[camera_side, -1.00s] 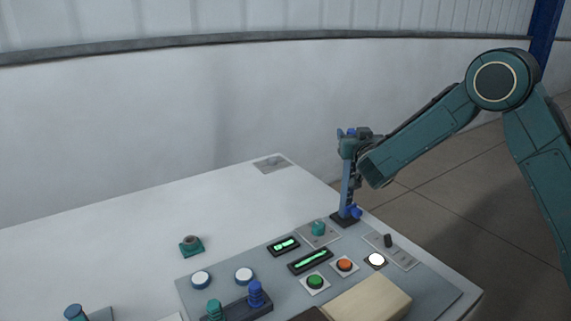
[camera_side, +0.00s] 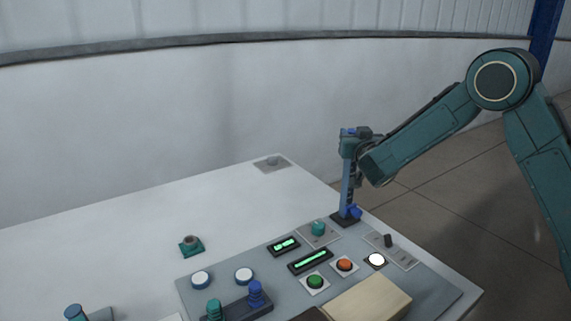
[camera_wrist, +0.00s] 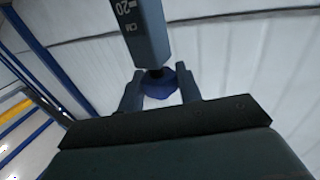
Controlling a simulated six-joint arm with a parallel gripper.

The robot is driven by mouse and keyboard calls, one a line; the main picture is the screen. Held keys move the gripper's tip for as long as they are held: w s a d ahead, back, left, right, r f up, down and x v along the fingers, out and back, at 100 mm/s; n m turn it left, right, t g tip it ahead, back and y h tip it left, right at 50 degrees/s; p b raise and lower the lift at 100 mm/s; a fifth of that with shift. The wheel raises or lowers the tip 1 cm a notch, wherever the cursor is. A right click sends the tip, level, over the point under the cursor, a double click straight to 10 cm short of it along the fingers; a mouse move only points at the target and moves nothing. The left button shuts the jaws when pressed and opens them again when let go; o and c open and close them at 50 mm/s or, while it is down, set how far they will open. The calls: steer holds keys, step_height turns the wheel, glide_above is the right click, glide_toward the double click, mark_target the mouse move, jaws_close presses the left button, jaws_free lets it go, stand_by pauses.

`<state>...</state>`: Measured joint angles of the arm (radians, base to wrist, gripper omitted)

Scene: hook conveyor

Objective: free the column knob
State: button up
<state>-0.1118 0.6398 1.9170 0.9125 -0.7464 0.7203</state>
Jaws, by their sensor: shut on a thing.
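The blue column (camera_side: 346,184) stands upright on a dark base at the back right of the grey panel. Its upper end also shows in the wrist view (camera_wrist: 143,30), with white print on a dark face. A dark blue knob (camera_wrist: 160,84) sits at the column's side, between my two fingers. My gripper (camera_wrist: 160,92) is shut on this knob. A second blue knob (camera_side: 354,211) is low on the column, near the base.
The grey panel holds a teal knob (camera_side: 318,228), lit green displays (camera_side: 310,261), a green button (camera_side: 315,282), an orange button (camera_side: 345,264) and a black lever (camera_side: 388,240). A beige block (camera_side: 367,300) lies at the front. The white table's back left is mostly clear.

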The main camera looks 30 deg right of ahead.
steer(key=shift+d+n+t+y, duration=0.1)
steer(key=shift+n+t+y, duration=0.45)
steer(key=shift+n+y, duration=1.4)
steer(key=shift+d+n+t+y, duration=0.1)
steer(key=shift+n+t+y, duration=0.75)
steer(key=shift+y, duration=1.9)
steer(key=shift+f+n+g+y, duration=0.1)
steer(key=shift+n+g+y, duration=0.5)
steer(key=shift+n+y, duration=1.1)
steer(key=shift+n+g+y, duration=0.5)
steer(key=shift+n+y, duration=0.25)
steer(key=shift+y, duration=0.55)
steer(key=shift+n+g+y, duration=0.5)
steer(key=shift+n+y, duration=0.25)
steer(key=shift+y, duration=0.55)
steer(key=o, duration=0.9)
steer(key=shift+s, duration=0.1)
steer(key=v, duration=1.2)
steer(key=shift+d, duration=0.1)
